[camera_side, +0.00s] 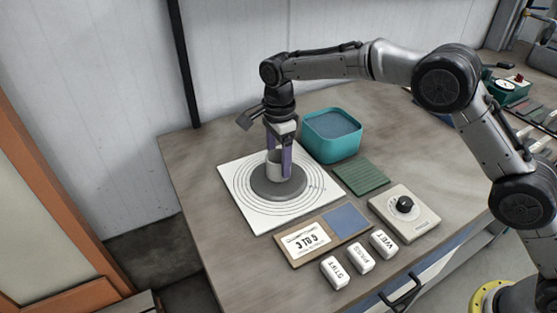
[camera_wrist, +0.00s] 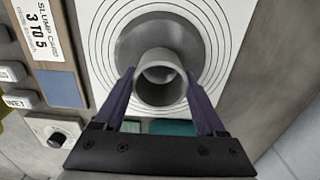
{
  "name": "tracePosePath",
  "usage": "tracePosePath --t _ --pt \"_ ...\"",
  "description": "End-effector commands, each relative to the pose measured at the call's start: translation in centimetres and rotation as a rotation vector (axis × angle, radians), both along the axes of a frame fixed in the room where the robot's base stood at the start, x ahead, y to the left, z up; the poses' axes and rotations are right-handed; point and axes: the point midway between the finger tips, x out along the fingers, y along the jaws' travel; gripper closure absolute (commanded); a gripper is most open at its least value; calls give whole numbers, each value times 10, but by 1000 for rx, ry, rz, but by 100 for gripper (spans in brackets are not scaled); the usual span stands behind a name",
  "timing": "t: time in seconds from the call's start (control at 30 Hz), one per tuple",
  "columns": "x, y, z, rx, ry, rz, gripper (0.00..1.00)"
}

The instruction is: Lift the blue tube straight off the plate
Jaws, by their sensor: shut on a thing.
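The tube (camera_side: 273,166) looks light grey rather than blue. It is upright and open at the top, over the round dark grey plate (camera_side: 278,190). Its lower end appears to be at the plate's surface; I cannot tell if there is a small gap. My gripper (camera_side: 279,164) points down with its two purple fingers on either side of the tube, shut on it. In the wrist view the tube (camera_wrist: 160,92) sits between the fingertips (camera_wrist: 159,74), with the plate (camera_wrist: 135,38) behind it. The fingers hide part of the tube in the side view.
The plate lies on a white sheet with rings (camera_side: 240,205). A teal tub (camera_side: 332,150) stands close behind on the right. A green ribbed pad (camera_side: 361,177), a dial box (camera_side: 404,212), a slump card (camera_side: 306,241) and three labelled white blocks (camera_side: 360,259) lie nearer the front.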

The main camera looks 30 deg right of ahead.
Motion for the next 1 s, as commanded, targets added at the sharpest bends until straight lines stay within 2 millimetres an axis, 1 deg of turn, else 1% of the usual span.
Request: tracePosePath --t 1.0 --pt "1 0 25 1 -3 0 100"
